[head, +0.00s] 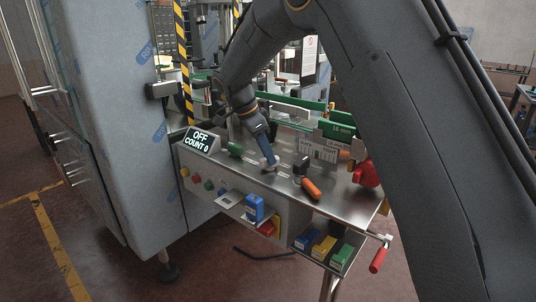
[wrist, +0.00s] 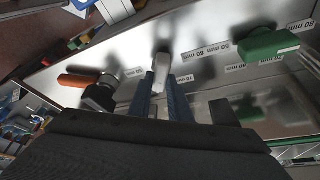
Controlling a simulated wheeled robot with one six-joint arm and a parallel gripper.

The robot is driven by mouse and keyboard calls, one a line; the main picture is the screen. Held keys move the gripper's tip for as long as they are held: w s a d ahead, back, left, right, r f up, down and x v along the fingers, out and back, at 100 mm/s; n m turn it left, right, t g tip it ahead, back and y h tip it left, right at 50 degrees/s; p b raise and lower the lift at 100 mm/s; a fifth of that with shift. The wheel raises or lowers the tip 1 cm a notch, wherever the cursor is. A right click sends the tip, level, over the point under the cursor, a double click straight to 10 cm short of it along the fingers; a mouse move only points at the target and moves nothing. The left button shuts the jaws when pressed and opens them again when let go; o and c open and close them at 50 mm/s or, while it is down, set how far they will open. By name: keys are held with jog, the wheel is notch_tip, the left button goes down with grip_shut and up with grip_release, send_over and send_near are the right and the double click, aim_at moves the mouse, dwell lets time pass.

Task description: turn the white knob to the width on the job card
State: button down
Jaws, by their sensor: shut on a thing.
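The white knob (wrist: 160,74) stands on the steel panel between the two blue fingers of my gripper (wrist: 161,92) in the wrist view. My gripper is shut on it, and its long grip runs roughly along the fingers. In the head view my gripper (head: 270,161) reaches down onto the panel and the white knob (head: 268,167) shows small at its tips. Width labels (wrist: 197,52) in mm lie right of the knob; the knob's exact setting cannot be told. I cannot identify the job card for certain; a small white printed card (head: 317,149) stands behind the panel, too small to read fully.
An orange-handled lever (head: 311,189) sits right of my gripper, and a green knob (head: 236,149) to its left. A display (head: 200,140) reads OFF, COUNT 0. A red handle (head: 366,174) is at the right. Colored boxes (head: 323,247) lie on the lower shelf.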

jog(key=c, duration=1.6)
grip_release()
jog(key=shift+c, duration=0.2)
jog(key=b+v, duration=0.1)
jog(key=v, duration=0.6)
jog(key=shift+a+r, duration=0.2)
jog(key=shift+r, duration=0.15)
